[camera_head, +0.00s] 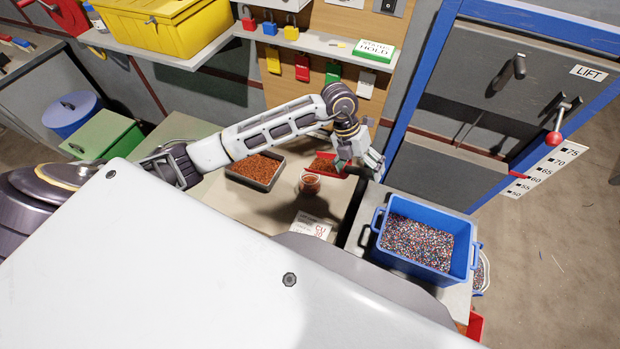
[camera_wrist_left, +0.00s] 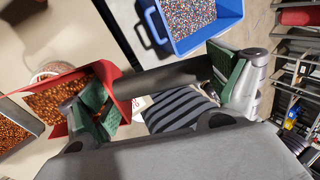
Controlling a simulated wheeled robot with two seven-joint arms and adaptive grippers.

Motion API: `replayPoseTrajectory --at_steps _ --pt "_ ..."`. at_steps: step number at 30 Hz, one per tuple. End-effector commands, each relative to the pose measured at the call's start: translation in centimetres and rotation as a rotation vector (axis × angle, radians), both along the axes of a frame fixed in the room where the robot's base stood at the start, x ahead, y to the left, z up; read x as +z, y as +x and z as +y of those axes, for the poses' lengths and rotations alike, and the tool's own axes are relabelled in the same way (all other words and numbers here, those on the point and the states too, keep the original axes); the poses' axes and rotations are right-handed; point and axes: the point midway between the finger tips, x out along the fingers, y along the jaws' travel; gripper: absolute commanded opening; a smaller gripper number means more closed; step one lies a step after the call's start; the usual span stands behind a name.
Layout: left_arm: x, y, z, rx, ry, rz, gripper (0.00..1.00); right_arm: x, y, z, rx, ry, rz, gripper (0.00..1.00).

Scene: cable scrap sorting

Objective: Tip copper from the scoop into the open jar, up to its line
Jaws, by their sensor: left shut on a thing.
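The red scoop (camera_head: 322,167) holds copper granules and sits above the bench, just behind and right of the open jar in the head view. My left gripper (camera_head: 357,160) is shut on the scoop; its green-padded fingers (camera_wrist_left: 165,88) show in the wrist view, with the scoop (camera_wrist_left: 108,75) at the left finger. The clear round jar (camera_head: 310,185) stands upright on the bench, with copper colour inside. Its rim (camera_wrist_left: 52,68) is partly hidden behind the scoop in the wrist view. Its line is too small to see. My right gripper is out of view.
A dark tray of copper granules (camera_head: 279,177) lies left of the jar. A card marked CU (camera_head: 311,227) lies in front. A blue crate of mixed granules (camera_head: 462,262) stands to the right. A shelf (camera_head: 320,42) with padlocks hangs behind.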

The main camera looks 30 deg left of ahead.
Motion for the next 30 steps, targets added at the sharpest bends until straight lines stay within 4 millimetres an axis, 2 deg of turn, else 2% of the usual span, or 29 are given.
replayPoseTrajectory --at_steps 30 --pt "0.37 0.09 0.54 0.0 -0.053 0.002 0.52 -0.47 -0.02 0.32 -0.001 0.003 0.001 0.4"
